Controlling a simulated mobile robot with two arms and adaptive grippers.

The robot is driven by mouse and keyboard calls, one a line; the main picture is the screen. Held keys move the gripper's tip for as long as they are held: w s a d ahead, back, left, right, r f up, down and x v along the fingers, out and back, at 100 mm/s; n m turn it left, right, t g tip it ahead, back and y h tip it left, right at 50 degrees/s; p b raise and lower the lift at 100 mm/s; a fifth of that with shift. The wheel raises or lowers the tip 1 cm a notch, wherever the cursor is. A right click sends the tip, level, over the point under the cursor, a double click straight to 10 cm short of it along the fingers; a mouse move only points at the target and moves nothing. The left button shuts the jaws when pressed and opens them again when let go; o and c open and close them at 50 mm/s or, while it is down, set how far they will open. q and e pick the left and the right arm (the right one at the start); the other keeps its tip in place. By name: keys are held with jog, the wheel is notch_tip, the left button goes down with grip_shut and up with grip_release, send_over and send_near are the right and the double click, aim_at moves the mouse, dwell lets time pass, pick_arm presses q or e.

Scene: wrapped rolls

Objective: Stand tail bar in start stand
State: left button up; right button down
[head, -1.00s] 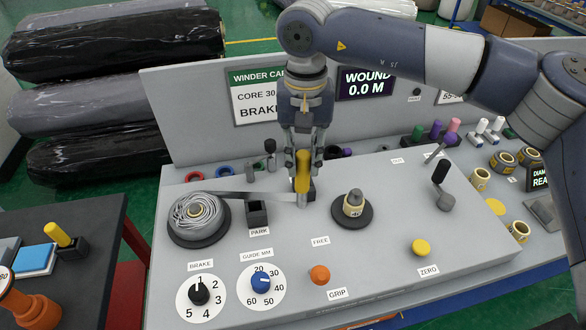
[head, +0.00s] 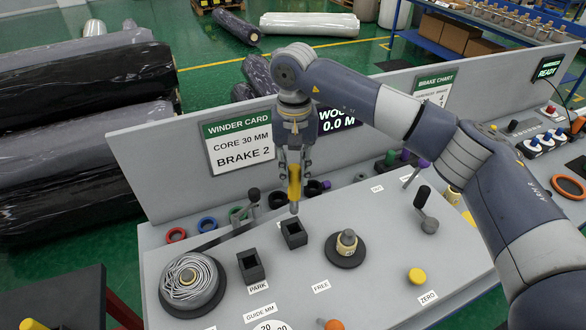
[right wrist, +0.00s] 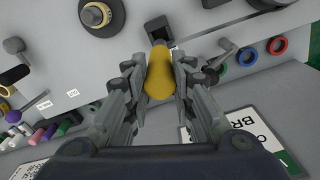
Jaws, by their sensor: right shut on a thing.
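My right gripper (head: 293,172) is shut on the yellow handle of the tail bar (head: 294,190), which hangs nearly upright, its grey lower end pointing down. In the head view that end appears just above a black square stand (head: 294,236), apart from it as far as I can tell. A second black stand (head: 251,268) stands left of it, behind the PARK label. Neither stand reads "start". In the right wrist view the yellow handle (right wrist: 159,78) is between the fingers, with a stand (right wrist: 159,30) just beyond. My left gripper is out of view.
A wound grey roll (head: 190,284) sits at the left, with a grey strip (head: 222,237) running towards the bar. A round spindle (head: 346,248) stands right of the stands. Coloured rings and a raised panel with the winder card (head: 238,143) lie behind.

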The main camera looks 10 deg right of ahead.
aim_at(294, 202)
jog(key=shift+f+b, duration=0.3)
jog(key=shift+b, duration=0.1)
jog(key=shift+f+b, duration=0.65)
jog(key=shift+f, duration=0.1)
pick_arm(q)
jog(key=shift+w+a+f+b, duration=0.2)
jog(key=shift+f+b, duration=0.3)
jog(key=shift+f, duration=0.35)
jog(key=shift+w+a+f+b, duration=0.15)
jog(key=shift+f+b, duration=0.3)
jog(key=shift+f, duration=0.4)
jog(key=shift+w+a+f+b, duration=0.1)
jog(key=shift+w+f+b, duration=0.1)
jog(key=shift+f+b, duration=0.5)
pick_arm(e)
jog(key=shift+f, duration=1.85)
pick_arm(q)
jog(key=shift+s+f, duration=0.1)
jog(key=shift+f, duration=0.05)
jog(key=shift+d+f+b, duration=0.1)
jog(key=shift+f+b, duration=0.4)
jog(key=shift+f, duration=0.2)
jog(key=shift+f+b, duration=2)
pick_arm(e)
jog(key=shift+f, duration=2.5)
jog(key=c, duration=1.3)
grip_release()
